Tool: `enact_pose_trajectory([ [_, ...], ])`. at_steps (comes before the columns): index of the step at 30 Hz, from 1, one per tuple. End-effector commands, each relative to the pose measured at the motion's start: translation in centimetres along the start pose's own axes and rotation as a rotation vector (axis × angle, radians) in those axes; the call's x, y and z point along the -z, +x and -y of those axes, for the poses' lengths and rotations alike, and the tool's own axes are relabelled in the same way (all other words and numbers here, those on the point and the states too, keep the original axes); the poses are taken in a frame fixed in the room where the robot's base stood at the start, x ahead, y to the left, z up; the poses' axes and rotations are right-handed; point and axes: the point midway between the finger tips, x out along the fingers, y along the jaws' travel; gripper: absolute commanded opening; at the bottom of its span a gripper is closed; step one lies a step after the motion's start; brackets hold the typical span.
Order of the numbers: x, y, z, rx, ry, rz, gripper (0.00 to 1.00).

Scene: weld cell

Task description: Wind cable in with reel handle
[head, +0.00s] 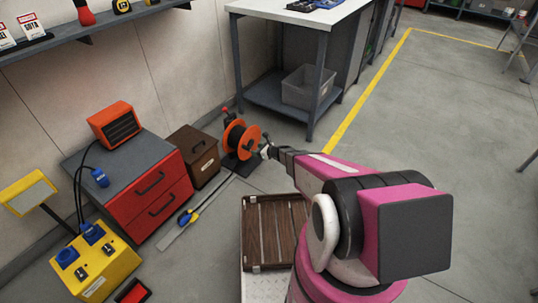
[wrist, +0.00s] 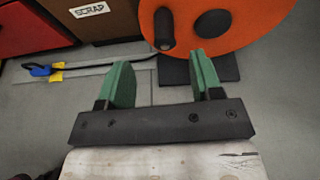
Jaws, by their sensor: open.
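The cable reel (head: 240,141) stands on the floor by the wall, with an orange disc and a black base. In the wrist view its orange disc (wrist: 255,22) fills the upper right, with a dark hub (wrist: 213,24) and a dark crank handle (wrist: 163,28) left of the hub. My gripper (wrist: 164,80) is open and empty, its green fingers apart. The handle shows beyond the fingertips, in line with the gap, not between them. In the head view my gripper (head: 268,152) is just right of the reel. A dark cable (wrist: 110,64) runs left along the floor.
A blue and yellow piece (head: 188,217) lies on the floor at the cable's far end. A brown scrap box (head: 194,155) and a red drawer cabinet (head: 150,192) stand left of the reel. A workbench (head: 300,18) stands behind. Open floor lies at right.

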Motion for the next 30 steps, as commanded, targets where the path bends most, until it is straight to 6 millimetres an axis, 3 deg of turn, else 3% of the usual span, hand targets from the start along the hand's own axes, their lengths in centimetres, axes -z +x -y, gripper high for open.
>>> enact_pose_trajectory([
  [11, 0.5, 1.5, 0.3, 0.015, 0.040, 0.010, 0.60],
  [30, 0.4, 7.8, 0.5, 0.014, 0.038, 0.009, 0.60],
])
